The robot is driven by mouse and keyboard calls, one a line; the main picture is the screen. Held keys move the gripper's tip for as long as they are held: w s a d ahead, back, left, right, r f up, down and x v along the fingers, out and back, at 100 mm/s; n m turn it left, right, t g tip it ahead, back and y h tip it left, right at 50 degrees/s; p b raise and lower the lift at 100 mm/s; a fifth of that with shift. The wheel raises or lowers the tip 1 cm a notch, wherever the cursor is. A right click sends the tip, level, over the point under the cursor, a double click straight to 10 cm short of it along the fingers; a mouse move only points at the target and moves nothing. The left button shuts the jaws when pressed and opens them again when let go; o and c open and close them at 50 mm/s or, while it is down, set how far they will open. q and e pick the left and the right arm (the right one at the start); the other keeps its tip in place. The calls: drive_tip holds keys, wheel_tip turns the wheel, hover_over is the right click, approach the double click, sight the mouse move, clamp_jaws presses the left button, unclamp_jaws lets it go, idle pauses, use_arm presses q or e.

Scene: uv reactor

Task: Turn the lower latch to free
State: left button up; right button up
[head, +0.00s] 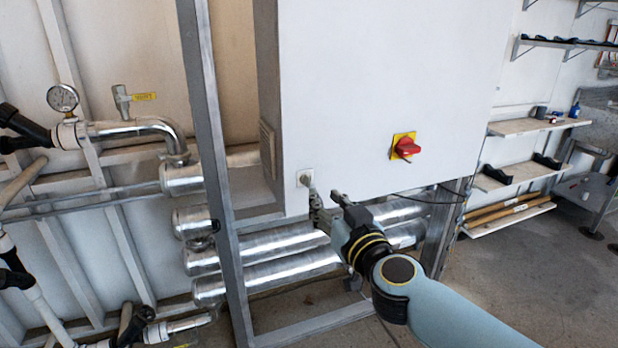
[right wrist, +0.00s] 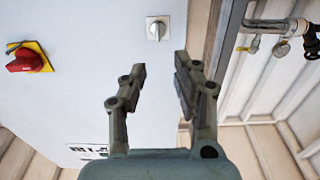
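The lower latch (head: 305,178) is a small grey knob on a pale square plate, low on the left part of the white cabinet front. It also shows in the right wrist view (right wrist: 157,29), beyond the fingertips and roughly in line with the gap between them. My right gripper (head: 325,194) is just below and right of the latch in the head view. In the right wrist view (right wrist: 160,68) its two fingers are apart with nothing between them, and the latch looks clear of them. My left gripper is in neither view.
A red rotary switch on a yellow plate (head: 404,146) sits right of the latch on the cabinet (head: 370,60). A grey frame post (head: 209,120) stands left of the cabinet. Silver pipes (head: 290,262) run below. Shelves (head: 538,126) are at the right, with open floor before them.

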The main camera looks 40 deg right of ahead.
sight(309, 178)
drive_tip(key=b+x, duration=0.1)
drive_tip(key=x, duration=0.8)
drive_tip(key=shift+w+d+f, duration=0.1)
drive_tip(key=shift+d, duration=0.05)
clamp_jaws()
